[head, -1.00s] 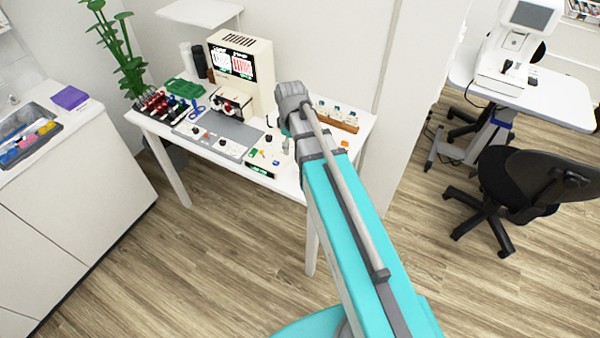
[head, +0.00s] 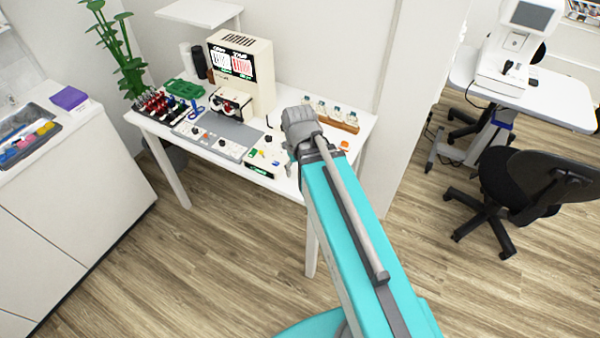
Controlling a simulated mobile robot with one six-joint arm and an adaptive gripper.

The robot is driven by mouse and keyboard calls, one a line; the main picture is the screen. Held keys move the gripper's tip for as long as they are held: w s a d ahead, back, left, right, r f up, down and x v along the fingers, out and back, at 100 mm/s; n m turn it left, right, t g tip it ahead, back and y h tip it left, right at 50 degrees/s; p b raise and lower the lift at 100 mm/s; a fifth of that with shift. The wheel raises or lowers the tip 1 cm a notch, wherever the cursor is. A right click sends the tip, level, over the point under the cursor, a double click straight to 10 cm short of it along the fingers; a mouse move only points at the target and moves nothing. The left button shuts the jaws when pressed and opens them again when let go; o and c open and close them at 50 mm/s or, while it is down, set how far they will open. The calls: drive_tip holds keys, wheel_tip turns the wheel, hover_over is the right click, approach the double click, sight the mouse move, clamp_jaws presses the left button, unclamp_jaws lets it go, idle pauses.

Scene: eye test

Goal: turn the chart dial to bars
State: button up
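A cream chart unit (head: 257,98) stands at the back of the white table, with a lit screen (head: 232,62) of two panels, the right one with red marks. Small dark knobs show on the control panels in front of it: one on the grey panel's left (head: 194,130), one at its middle (head: 222,142) and one on the white panel (head: 268,138). I cannot tell which is the chart dial; the labels are too small to read. My arm's grey wrist end is over the table's right part, right of these knobs. My gripper's fingers are hidden or too small to make out.
A rack of red and dark items (head: 165,105) and a green tray (head: 184,89) stand at the table's left. A wooden rack of bottles (head: 335,116) is at the back right. A black chair (head: 520,185) stands apart on the right.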

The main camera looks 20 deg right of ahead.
drive_tip(key=shift+s+m, duration=0.5)
drive_tip(key=shift+s, duration=0.15)
